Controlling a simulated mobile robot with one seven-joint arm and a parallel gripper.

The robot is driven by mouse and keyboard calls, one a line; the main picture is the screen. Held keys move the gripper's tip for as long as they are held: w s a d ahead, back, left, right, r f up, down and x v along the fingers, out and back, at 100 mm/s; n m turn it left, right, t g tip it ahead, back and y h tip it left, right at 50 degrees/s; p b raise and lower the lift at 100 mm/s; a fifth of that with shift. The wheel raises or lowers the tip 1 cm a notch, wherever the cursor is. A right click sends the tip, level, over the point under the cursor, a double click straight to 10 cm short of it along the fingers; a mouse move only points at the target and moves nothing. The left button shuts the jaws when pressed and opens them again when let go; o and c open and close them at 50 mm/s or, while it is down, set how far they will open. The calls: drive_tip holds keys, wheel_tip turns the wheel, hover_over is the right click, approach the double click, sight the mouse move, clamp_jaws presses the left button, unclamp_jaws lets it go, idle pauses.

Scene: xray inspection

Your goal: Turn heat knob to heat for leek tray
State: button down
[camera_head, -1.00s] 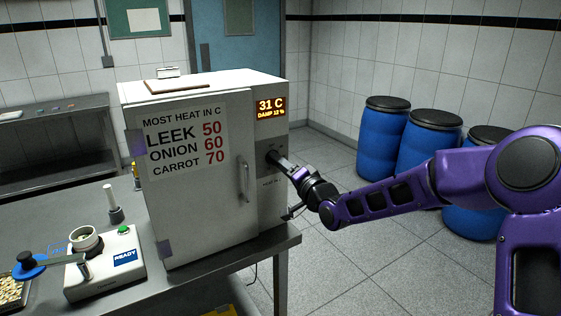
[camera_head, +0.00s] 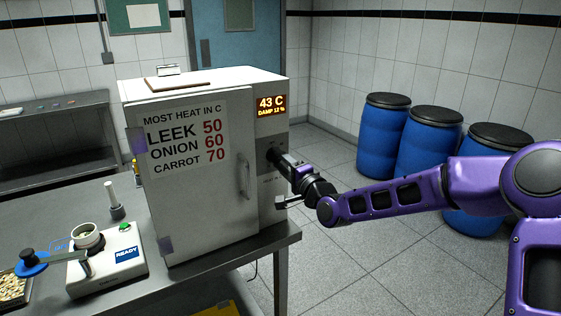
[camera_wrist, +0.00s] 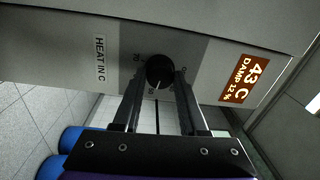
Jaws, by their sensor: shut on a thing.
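The heat knob (camera_wrist: 159,71) is a round black dial on the grey side panel of the white oven (camera_head: 205,215). My gripper (camera_wrist: 158,82) is shut on the knob, one finger on each side of it. In the head view my gripper (camera_head: 275,158) meets the panel below the display and hides most of the knob. The lit display (camera_head: 272,105) reads 43 C and DAMP 12 %. It also shows turned on its side in the wrist view (camera_wrist: 245,79). The sign (camera_head: 186,138) on the closed door reads MOST HEAT IN C: LEEK 50, ONION 60, CARROT 70.
The oven stands on a grey table (camera_head: 90,205). A device with a READY screen (camera_head: 126,254) and a green button sits left of it. Several blue barrels (camera_head: 428,143) stand along the right wall behind my arm. The floor between table and barrels is clear.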

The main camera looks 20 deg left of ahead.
drive_tip(key=shift+c, duration=2.2)
unclamp_jaws()
drive_tip(key=r+v, duration=0.1)
drive_tip(key=v, duration=1.6)
drive_tip(key=shift+s+f+p, duration=0.15)
drive_tip(key=shift+f+p, duration=0.15)
drive_tip(key=shift+f, duration=0.25)
drive_tip(key=shift+d+f, duration=0.1)
drive_tip(key=shift+d, duration=0.05)
